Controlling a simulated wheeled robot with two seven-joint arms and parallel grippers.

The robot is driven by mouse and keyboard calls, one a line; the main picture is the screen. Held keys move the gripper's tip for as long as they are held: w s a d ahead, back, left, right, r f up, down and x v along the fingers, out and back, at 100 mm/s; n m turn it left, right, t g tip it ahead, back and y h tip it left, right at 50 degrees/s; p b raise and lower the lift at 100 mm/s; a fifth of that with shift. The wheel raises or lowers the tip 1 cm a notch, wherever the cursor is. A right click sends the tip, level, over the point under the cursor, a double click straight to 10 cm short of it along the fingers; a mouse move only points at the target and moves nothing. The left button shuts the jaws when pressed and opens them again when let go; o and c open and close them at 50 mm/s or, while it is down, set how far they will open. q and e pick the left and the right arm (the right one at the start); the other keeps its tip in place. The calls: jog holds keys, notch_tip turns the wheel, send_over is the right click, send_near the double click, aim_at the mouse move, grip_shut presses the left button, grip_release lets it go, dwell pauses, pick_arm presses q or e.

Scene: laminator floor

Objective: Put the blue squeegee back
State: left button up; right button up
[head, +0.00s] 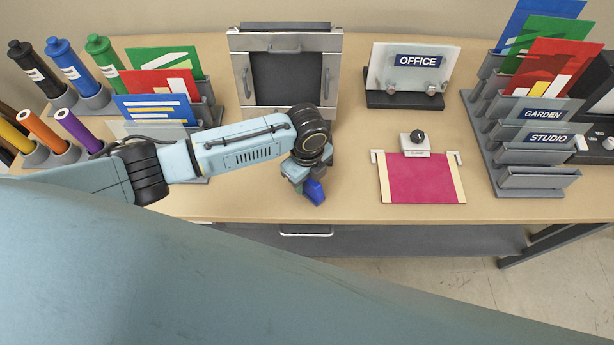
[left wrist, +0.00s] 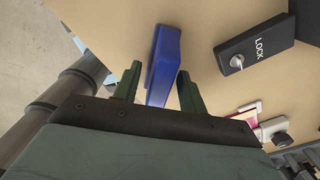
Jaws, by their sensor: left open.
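The blue squeegee (head: 315,191) is near the front edge of the table, partly hidden by my left gripper (head: 303,183). In the left wrist view the squeegee (left wrist: 164,55) shows as a long blue block. My left gripper (left wrist: 157,85) is open, with one green finger on each side of the squeegee's near end. I cannot tell whether either finger touches it. My right gripper is not in view.
On the table (head: 345,200) stand a metal-framed panel (head: 246,85) at the back, an OFFICE stand (head: 385,100), a pink sheet (head: 420,185) between pale strips, and a slotted GARDEN and STUDIO rack (head: 540,180). Coloured tubes and folders crowd the left. A LOCK block (left wrist: 255,50) shows in the wrist view.

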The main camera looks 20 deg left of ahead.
pick_arm(q)
notch_tip(320, 180, up, 12)
jog(key=shift+r+p, duration=0.15)
jog(key=shift+p, duration=0.15)
dwell(2.2)
